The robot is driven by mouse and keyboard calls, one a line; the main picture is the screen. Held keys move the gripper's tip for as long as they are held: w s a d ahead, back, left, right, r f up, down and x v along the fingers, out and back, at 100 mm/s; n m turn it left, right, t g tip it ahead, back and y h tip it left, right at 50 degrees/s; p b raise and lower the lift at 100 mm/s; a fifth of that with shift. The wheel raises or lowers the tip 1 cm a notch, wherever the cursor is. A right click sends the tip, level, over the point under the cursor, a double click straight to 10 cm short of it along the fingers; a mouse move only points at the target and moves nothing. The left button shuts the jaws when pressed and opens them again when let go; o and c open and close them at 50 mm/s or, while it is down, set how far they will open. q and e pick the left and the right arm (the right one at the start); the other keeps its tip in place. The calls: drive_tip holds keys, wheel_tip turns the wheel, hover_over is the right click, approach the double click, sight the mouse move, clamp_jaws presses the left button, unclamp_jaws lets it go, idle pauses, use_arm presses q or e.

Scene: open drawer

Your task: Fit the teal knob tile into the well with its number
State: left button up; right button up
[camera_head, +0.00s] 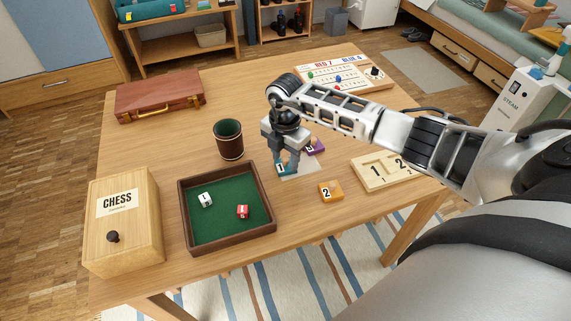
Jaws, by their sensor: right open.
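The teal knob tile (281,169) lies near the middle of the table on a pale mat (300,172); a white label with what looks like a 1 shows on it. My right gripper (286,163) points down over the teal tile, open, with its fingers close around it; they hide part of the tile and its knob. I cannot tell if they touch it. The wooden well board (367,182) lies to the right, with wells marked 1 and 2 showing; my right arm hides its far right part. My left gripper is not in view.
An orange tile (330,191) marked 2 and a purple tile (317,147) lie near the gripper. A dark cup (229,140), a green dice tray (225,221), a chess box (125,223) and a brown case (160,96) stand left. A scoreboard (345,78) lies behind.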

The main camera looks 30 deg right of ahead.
clamp_jaws()
drive_tip(key=shift+r, duration=0.1)
